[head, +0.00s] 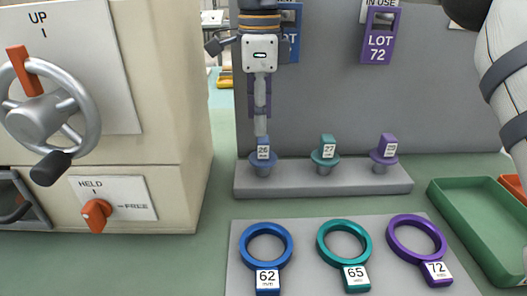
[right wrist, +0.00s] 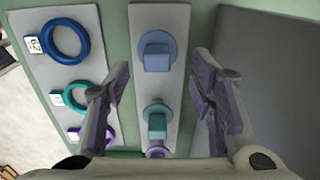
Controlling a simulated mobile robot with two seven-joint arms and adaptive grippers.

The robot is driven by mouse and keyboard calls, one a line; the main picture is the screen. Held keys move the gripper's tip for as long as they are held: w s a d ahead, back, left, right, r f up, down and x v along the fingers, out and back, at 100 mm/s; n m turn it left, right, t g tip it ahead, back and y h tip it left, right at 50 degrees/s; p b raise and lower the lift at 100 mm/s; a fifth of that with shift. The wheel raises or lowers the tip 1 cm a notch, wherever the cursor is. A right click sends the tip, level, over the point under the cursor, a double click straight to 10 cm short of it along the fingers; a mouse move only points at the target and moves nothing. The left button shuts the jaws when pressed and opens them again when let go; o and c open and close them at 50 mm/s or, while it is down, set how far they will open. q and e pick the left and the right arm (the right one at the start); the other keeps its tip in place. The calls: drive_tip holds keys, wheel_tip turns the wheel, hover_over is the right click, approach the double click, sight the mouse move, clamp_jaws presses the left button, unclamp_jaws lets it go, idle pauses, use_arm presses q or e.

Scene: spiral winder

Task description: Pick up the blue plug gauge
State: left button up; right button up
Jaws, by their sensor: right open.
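The blue plug gauge (head: 263,158), labelled 26, stands upright at the left end of a grey stand (head: 330,186). My right gripper (head: 261,132) points down just above it in the head view, its fingertips close to the gauge's top. In the right wrist view the open fingers (right wrist: 163,66) are apart, with the blue gauge (right wrist: 155,52) beyond them, in line with the gap. I cannot tell whether a finger touches it. My left gripper is not in view.
A teal plug gauge (head: 325,152) and a purple one (head: 384,150) stand to the right on the stand. Blue (head: 246,243), teal (head: 322,243) and purple (head: 397,240) ring gauges lie on a grey plate in front. A green tray (head: 440,205) is at right, a handwheel machine (head: 175,80) at left.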

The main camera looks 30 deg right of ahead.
sight(263, 138)
drive_tip(key=f, duration=0.5)
drive_tip(key=shift+s+d+f+p, duration=0.2)
drive_tip(key=shift+s+p, duration=0.1)
drive_tip(key=shift+s, duration=0.1)
drive_tip(key=shift+w+f, duration=0.1)
drive_tip(key=shift+f, duration=0.3)
clamp_jaws()
drive_tip(key=shift+r, duration=0.15)
